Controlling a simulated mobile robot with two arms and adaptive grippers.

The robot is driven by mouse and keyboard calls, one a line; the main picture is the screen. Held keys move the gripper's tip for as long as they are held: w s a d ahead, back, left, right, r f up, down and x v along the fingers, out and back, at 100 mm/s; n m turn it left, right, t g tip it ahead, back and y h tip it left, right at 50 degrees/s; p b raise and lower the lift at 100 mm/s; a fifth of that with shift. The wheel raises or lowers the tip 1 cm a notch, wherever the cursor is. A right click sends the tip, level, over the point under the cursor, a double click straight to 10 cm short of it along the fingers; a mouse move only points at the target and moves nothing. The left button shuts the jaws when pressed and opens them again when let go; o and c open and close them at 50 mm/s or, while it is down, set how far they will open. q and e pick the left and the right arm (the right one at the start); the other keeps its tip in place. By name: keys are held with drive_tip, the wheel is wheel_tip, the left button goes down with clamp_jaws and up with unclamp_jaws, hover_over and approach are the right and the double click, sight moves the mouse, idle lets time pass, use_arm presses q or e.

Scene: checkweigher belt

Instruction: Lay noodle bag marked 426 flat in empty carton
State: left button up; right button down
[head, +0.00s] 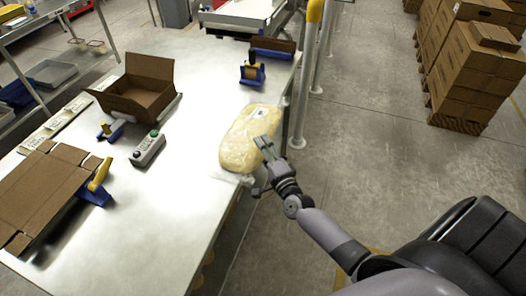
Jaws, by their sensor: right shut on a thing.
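A clear bag of pale yellow noodles (242,146) is at the right edge of the metal table (190,205). A white label shows near its far end; its number is too small to read. My right gripper (262,164) is shut on the bag at its near right side. I cannot tell whether the bag rests on the table or is just above it. An open brown carton (140,93) stands at the back left of the table, flaps spread, and its visible inside looks empty. My left gripper is not in view.
Flat cardboard blanks (45,195) and a blue tape dispenser with a yellow handle (97,180) lie at the left. A grey button box (148,149) sits mid-table. Another blue dispenser (252,72) stands at the back. A post (308,75) rises beyond the right edge.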

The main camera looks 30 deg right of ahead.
drive_tip(key=shift+r, duration=0.25)
drive_tip(key=shift+f, duration=0.15)
drive_tip(key=c, duration=0.8)
unclamp_jaws()
drive_tip(key=shift+s+f, duration=0.1)
drive_tip(key=shift+f, duration=0.05)
drive_tip(key=shift+o, duration=0.2)
drive_tip(key=shift+s+a, duration=0.1)
drive_tip(key=shift+s, duration=0.05)
drive_tip(key=s+a+b, duration=0.1)
drive_tip(key=s, duration=1)
drive_tip(key=shift+s, duration=0.35)
